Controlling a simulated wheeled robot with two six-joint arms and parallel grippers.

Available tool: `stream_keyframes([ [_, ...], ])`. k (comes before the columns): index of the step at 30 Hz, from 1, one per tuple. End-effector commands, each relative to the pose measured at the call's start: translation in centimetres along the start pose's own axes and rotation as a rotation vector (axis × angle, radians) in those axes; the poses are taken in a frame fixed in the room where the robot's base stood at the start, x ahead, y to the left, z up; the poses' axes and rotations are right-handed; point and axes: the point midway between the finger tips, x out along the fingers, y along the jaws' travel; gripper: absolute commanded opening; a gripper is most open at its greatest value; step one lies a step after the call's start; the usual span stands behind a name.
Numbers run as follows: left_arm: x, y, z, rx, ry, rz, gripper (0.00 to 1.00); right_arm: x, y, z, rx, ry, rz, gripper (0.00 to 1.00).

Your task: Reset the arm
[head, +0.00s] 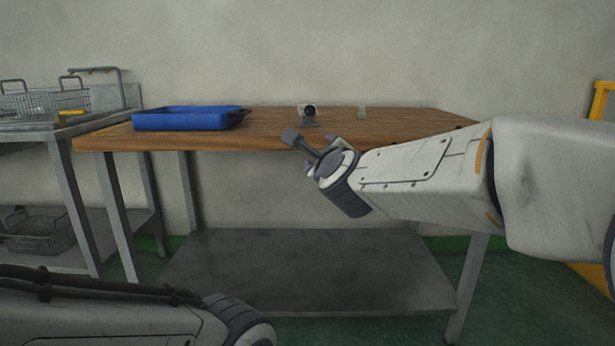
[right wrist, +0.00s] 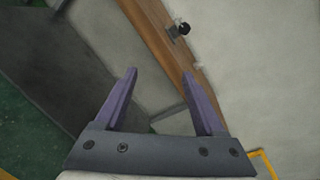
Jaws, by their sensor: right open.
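My right arm comes in from the right in the head view. Its gripper (head: 308,153) is in front of the wooden table's front edge. In the right wrist view my right gripper (right wrist: 163,98) shows two purple fingers spread apart, with nothing between them. Behind the fingers lie the table edge, the wall and the lower shelf. My left arm shows at the bottom left of the head view, its gripper out of the picture.
The wooden table (head: 290,135) holds a blue tray (head: 185,120) at its left and a small grey device (head: 308,115) near the middle. A small pale object (head: 362,112) stands right of it. A metal rack with wire baskets (head: 40,103) is at the left. A grey shelf (head: 300,270) lies below.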

Motion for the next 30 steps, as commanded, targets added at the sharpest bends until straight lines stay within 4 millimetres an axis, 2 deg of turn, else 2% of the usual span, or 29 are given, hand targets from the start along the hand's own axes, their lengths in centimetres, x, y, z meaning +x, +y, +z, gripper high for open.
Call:
stream_keyframes([
  [8, 0.0, 0.0, 0.0, 0.0, 0.0, 0.0, 0.5, -0.6, 4.6, -6.7, -0.455, 0.059, 0.197, 0.71],
  [11, 0.0, 0.0, 0.0, 0.0, 0.0, 0.0, 0.5, -1.4, 7.0, -10.2, -0.67, 0.068, 0.313, 0.71],
  [13, 0.0, 0.0, 0.0, 0.0, 0.0, 0.0, 0.5, -2.6, 8.8, -13.2, -0.84, 0.066, 0.418, 0.71],
  [18, 0.0, 0.0, 0.0, 0.0, 0.0, 0.0, 0.5, -7.5, 13.7, -21.5, -1.27, -0.009, 0.75, 0.71],
  [21, 0.0, 0.0, 0.0, 0.0, 0.0, 0.0, 0.5, -10.4, 15.5, -24.9, -1.44, -0.085, 0.905, 0.71],
  [24, 0.0, 0.0, 0.0, 0.0, 0.0, 0.0, 0.5, -12.9, 16.7, -27.4, -1.562, -0.161, 1.03, 0.71],
  [30, 0.0, 0.0, 0.0, 0.0, 0.0, 0.0, 0.5, -17.5, 18.4, -31.1, -1.728, -0.321, 1.232, 0.71],
])
